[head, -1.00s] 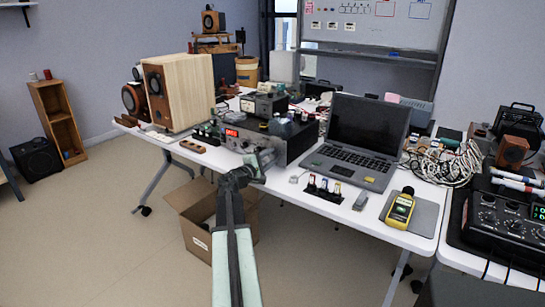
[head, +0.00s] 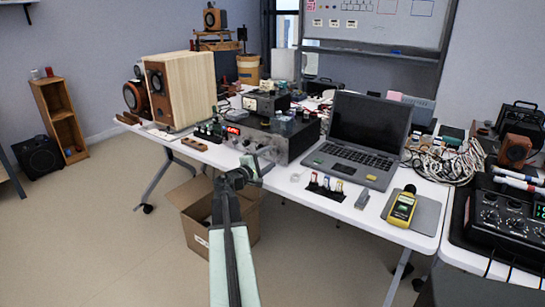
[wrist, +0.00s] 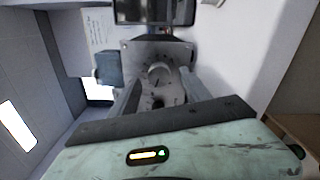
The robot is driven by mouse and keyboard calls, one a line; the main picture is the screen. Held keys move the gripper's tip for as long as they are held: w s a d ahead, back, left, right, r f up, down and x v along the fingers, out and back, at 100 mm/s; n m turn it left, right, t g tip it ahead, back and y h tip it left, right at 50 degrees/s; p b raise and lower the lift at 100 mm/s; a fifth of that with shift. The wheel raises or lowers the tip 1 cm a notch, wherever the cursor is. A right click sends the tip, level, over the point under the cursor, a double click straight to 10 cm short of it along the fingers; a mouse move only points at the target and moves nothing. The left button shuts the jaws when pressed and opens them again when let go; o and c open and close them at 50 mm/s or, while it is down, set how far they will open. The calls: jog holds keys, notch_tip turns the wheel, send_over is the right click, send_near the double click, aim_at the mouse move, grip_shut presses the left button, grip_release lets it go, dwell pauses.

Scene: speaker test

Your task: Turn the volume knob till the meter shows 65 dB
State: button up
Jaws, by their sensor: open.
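The amplifier (head: 290,145), a dark box with a grey front and a red display, stands on the white table. Its large round volume knob (wrist: 158,73) shows in the wrist view, with smaller knobs near it. My gripper (wrist: 160,92) is open, its fingers either side of the knob in that view; I see no contact. In the head view my gripper (head: 249,167) is in front of the amplifier and hides part of its front. The yellow sound meter (head: 401,209) lies on a grey mat; its reading is too small to tell.
A wooden speaker (head: 185,88) stands behind left of the amplifier. An open laptop (head: 362,166) is on its right, with small connectors (head: 326,185) in front. A cardboard box (head: 190,222) is on the floor below. Cables (head: 447,160) crowd the right side.

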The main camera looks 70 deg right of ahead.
jog(key=v, duration=0.5)
jog(key=shift+s+a, duration=0.1)
